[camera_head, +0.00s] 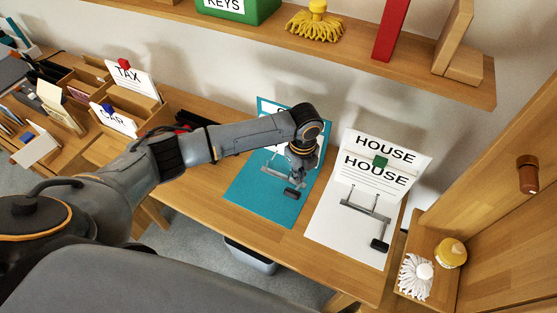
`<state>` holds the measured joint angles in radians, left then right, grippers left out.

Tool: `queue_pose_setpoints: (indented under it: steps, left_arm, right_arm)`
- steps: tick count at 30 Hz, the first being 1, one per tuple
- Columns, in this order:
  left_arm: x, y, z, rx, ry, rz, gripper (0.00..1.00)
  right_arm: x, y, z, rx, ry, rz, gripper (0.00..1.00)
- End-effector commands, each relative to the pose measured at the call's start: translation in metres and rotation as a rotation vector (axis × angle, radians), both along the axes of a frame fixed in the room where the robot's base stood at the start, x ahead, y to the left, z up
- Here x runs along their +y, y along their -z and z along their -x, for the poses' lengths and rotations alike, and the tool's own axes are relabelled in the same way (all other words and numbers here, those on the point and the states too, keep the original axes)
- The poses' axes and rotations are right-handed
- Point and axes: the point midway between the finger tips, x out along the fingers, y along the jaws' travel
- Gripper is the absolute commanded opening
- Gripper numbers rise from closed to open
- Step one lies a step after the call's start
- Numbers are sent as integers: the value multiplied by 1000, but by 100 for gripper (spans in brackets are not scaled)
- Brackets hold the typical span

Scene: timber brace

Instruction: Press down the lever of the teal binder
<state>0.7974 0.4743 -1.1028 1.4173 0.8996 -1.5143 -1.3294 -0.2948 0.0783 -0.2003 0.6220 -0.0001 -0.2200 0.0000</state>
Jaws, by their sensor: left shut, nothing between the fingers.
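The teal binder (262,206) lies open on the desk, with its back cover standing up behind. Its metal lever mechanism (279,177) ends in a dark handle (295,192). My left gripper (301,172) is shut and empty over the mechanism, just above and behind the dark handle. I cannot tell whether it touches the lever. My left arm comes across from the left and hides much of the upright cover and its label. My right gripper is not in view.
A white binder (335,236) marked HOUSE, with its own lever, lies open just to the right. The wall shelf (350,49) runs above the desk. Wooden file boxes (155,115) stand at the left. A cabinet door (500,170) is at the right.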

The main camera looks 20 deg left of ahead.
Motion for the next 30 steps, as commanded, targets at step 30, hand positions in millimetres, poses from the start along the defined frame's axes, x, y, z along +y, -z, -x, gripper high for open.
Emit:
queue_pose_setpoints:
  steps: [30]
  left_arm:
    - [0,14,11,1,1,0,0]
  right_arm:
    - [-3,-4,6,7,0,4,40]
